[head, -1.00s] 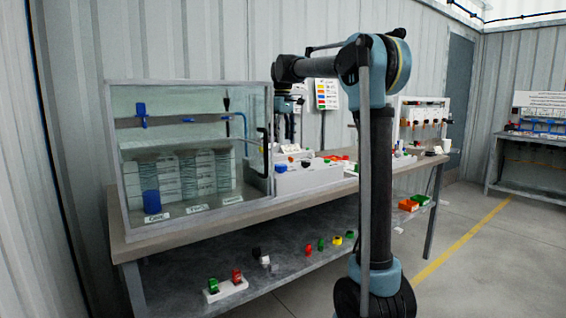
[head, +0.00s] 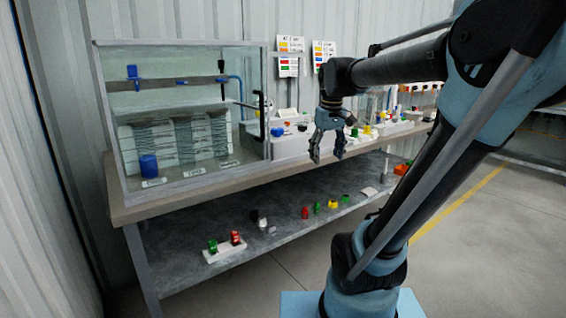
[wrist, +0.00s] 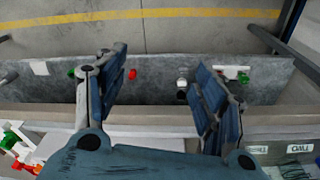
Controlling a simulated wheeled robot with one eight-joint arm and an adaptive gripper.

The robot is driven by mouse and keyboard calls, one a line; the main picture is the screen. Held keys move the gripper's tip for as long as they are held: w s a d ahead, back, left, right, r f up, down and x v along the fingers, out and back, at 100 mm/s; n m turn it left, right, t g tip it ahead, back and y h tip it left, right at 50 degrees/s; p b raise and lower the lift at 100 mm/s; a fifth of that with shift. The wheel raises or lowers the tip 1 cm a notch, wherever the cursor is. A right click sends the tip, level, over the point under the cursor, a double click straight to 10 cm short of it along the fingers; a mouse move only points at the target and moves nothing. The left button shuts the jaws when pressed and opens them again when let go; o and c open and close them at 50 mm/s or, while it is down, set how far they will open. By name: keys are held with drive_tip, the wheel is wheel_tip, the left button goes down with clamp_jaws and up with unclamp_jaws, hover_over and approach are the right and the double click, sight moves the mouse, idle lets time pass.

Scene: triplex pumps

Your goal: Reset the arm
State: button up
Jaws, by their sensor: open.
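My gripper (head: 327,158) hangs from my arm in front of the bench edge in the head view, fingers pointing down. Its two fingers are spread apart with nothing between them. In the wrist view, my gripper (wrist: 160,85) also shows open and empty above the bench edge and lower shelf. My arm reaches in from the right of the head view.
A bench (head: 190,200) carries a glass tank (head: 180,110) with a blue cylinder (head: 149,166) inside. Its lower shelf (head: 190,265) holds several small coloured parts, including a white block with green and red pieces (head: 225,246). Open floor lies in front.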

drive_tip(key=s+d+f+m, duration=0.2)
drive_tip(key=s+f, duration=0.6)
drive_tip(key=f, duration=0.1)
drive_tip(key=s+d+f+m, duration=0.2)
drive_tip(key=s+f, duration=0.5)
drive_tip(key=f, duration=0.3)
drive_tip(key=shift+s+d+f+t, duration=0.2)
drive_tip(key=shift+s+d+t, duration=0.2)
